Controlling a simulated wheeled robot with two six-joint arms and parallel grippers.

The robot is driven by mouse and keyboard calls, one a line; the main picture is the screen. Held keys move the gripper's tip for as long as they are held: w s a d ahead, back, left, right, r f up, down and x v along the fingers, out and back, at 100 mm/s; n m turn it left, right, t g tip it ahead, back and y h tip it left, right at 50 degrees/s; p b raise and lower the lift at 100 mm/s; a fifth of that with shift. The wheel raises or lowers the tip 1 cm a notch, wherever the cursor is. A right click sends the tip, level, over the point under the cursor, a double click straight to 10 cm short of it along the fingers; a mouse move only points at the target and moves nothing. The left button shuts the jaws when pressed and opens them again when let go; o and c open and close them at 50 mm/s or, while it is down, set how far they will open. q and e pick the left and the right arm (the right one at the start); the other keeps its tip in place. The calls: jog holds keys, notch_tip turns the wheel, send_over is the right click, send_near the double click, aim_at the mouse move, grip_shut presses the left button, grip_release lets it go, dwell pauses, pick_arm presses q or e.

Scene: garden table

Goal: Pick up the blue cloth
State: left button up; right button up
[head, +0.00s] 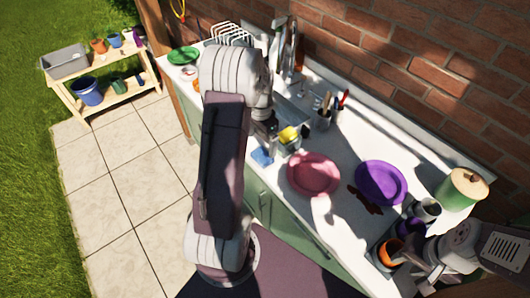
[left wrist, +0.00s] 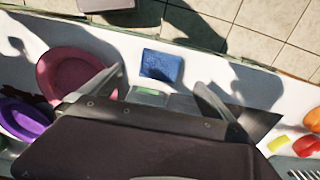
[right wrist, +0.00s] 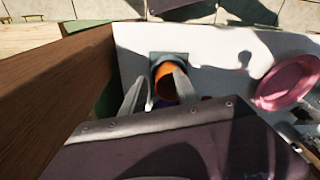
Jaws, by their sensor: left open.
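The blue cloth (head: 262,156) lies flat on the white counter near its front edge, left of the pink plate. It also shows in the left wrist view (left wrist: 161,66), beyond and between the open fingers of my left gripper (left wrist: 152,100). The left gripper is empty and apart from the cloth; in the head view its fingers are mostly hidden by the arm. My right gripper (right wrist: 158,92) is open in the right wrist view, with an orange cup (right wrist: 166,80) beyond its fingertips. I cannot tell whether the fingers touch the cup.
The pink plate (head: 313,174) and purple plate (head: 381,183) lie on the counter (head: 330,238). A yellow sponge (head: 288,134) sits in a holder close behind the cloth. A utensil cup (head: 323,118) stands near the brick wall. A lidded green canister (head: 461,189) stands at the right.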

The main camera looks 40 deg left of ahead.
aim_at(262, 155)
pick_arm(q)
jog(key=f, duration=0.2)
jog(key=f+p, duration=0.1)
jog(key=f, duration=0.3)
jog(key=shift+w+f, duration=0.2)
jog(key=shift+w, duration=0.05)
jog(key=shift+s+f, duration=0.1)
jog(key=shift+f, duration=0.5)
jog(key=shift+c, duration=0.3)
jog(key=c, duration=1.3)
jog(key=shift+c, duration=0.4)
jog(key=shift+r, duration=0.1)
